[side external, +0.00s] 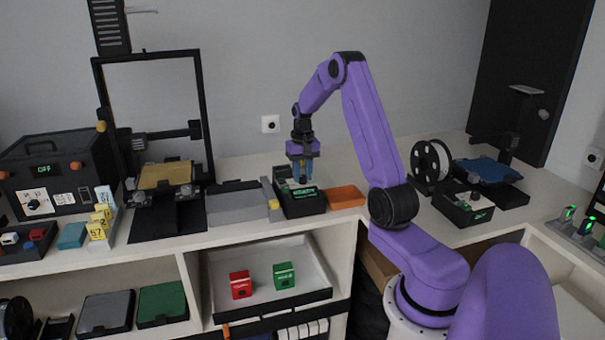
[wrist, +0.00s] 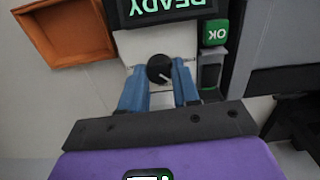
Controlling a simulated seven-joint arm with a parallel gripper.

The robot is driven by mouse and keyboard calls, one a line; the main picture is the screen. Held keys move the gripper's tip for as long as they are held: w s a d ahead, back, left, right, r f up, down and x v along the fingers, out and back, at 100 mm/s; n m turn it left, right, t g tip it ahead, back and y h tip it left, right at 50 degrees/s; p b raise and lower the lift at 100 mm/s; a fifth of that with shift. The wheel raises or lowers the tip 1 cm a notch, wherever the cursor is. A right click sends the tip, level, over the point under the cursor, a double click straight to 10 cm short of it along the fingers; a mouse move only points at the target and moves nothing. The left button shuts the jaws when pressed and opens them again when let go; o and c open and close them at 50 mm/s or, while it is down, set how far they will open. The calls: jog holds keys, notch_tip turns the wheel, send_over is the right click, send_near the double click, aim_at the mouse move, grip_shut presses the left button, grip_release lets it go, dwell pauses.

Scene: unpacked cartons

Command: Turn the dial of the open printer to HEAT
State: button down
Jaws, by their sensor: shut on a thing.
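A control box (side external: 303,207) with a green-lettered screen stands on the bench in the side external view. In the wrist view its screen (wrist: 165,8) reads READY, upside down. Its black round dial (wrist: 159,69) has a white pointer line aimed to the lower right of the picture. My gripper (wrist: 159,73) has its blue fingers shut on this dial, one on each side. In the side external view my gripper (side external: 303,178) points straight down over the box and hides the dial. I see no readable HEAT mark. An open-frame printer (side external: 205,110) stands to the left.
An orange tray (side external: 345,196) and a grey block (side external: 237,206) flank the control box closely. A black unit (side external: 60,150) reading OFF stands far left.

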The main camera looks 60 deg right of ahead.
aim_at(303, 176)
jog(key=shift+r, duration=0.1)
dwell(0.4)
jog(key=c, duration=0.8)
grip_release()
notch_tip(303, 176, up, 17)
jog(key=shift+r, duration=0.2)
